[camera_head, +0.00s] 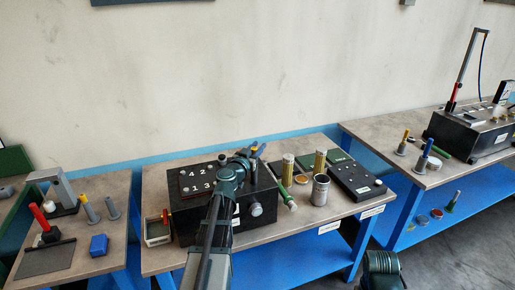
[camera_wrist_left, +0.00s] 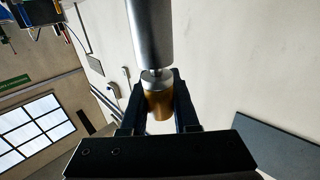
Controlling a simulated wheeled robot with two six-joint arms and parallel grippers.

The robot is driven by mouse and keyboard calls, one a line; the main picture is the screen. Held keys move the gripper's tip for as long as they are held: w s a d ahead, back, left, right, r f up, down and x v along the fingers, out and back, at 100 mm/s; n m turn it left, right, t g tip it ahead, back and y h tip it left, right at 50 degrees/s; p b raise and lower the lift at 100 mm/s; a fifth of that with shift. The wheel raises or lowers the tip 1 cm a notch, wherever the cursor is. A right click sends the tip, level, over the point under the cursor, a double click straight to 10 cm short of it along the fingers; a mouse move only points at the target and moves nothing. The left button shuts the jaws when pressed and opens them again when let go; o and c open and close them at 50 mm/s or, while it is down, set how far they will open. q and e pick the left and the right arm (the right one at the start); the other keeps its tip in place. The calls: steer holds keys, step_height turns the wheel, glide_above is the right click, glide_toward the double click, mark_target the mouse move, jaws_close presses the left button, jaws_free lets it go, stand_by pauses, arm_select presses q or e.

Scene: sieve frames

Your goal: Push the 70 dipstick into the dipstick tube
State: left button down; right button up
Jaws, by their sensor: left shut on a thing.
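My left gripper (camera_head: 256,153) is raised above the black box (camera_head: 187,222) on the middle bench. In the left wrist view the gripper (camera_wrist_left: 160,102) is shut on an orange-brown cylindrical piece (camera_wrist_left: 159,105). A thick grey cylinder (camera_wrist_left: 151,35) lies in line with this piece, joined to it by a narrow neck or close against it. I cannot read a 70, so I cannot tell whether this is the 70 dipstick. No dipstick tube can be told for sure. My right gripper is not in view.
Brass cylinders (camera_head: 288,168), a silver can (camera_head: 320,190), a green rod (camera_head: 284,194) and a black panel (camera_head: 356,182) stand right of the box. A small tray (camera_head: 158,238) is at its left. Side benches hold grey posts (camera_head: 112,210) and blue-topped (camera_head: 422,158) posts.

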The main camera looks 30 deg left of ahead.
arm_select(q)
steer(key=shift+f+b, duration=0.45)
steer(key=shift+f, duration=0.1)
steer(key=c, duration=0.6)
jaws_free()
steer(key=shift+r, duration=0.1)
steer(key=shift+s, duration=0.1)
